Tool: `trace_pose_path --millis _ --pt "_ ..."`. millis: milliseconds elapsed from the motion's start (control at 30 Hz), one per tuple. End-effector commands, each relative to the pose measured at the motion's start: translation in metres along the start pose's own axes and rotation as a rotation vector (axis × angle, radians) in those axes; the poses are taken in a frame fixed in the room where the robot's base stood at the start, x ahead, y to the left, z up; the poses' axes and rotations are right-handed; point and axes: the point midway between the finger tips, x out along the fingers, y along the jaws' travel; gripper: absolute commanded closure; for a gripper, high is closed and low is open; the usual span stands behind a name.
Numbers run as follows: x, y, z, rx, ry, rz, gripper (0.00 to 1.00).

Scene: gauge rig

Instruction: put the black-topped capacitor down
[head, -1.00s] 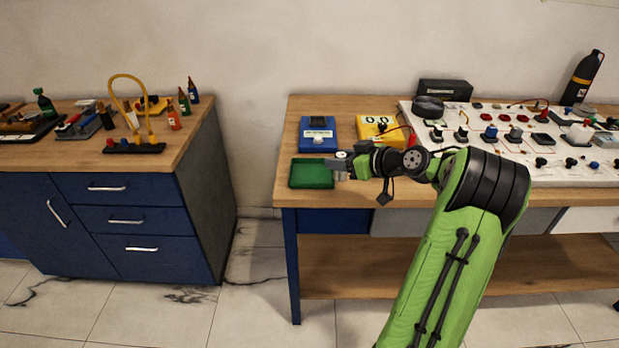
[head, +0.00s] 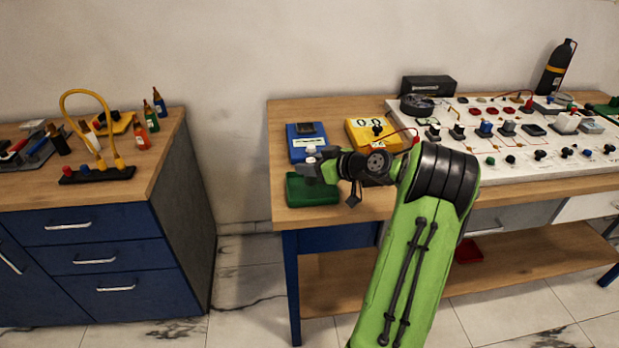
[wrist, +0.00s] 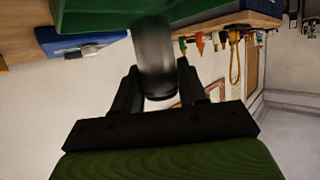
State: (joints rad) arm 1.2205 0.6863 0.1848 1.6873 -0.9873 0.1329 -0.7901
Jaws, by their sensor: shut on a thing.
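My gripper (wrist: 152,90) is shut on the capacitor (wrist: 154,55), a dark grey cylinder held between its two fingers in the wrist view. In the head view my gripper (head: 308,170) is over the back part of the green tray (head: 312,192), in front of the blue meter (head: 307,143). The capacitor is too small there to make out clearly. The green tray (wrist: 105,18) fills the top of the wrist view, close to the capacitor's far end. I cannot tell whether they touch.
A yellow meter (head: 362,131) stands beside the blue one. A white panel (head: 478,132) with knobs and wires covers the bench's right side. A separate blue-drawered cabinet (head: 90,245) with tools stands left, across a gap.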

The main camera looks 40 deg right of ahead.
Motion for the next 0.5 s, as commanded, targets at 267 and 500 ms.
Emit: trace_pose_path --millis 267,500 --pt "0.01 0.0 0.024 0.0 0.0 0.0 0.89" --pt "0.011 0.0 0.027 0.0 0.0 0.0 0.51"
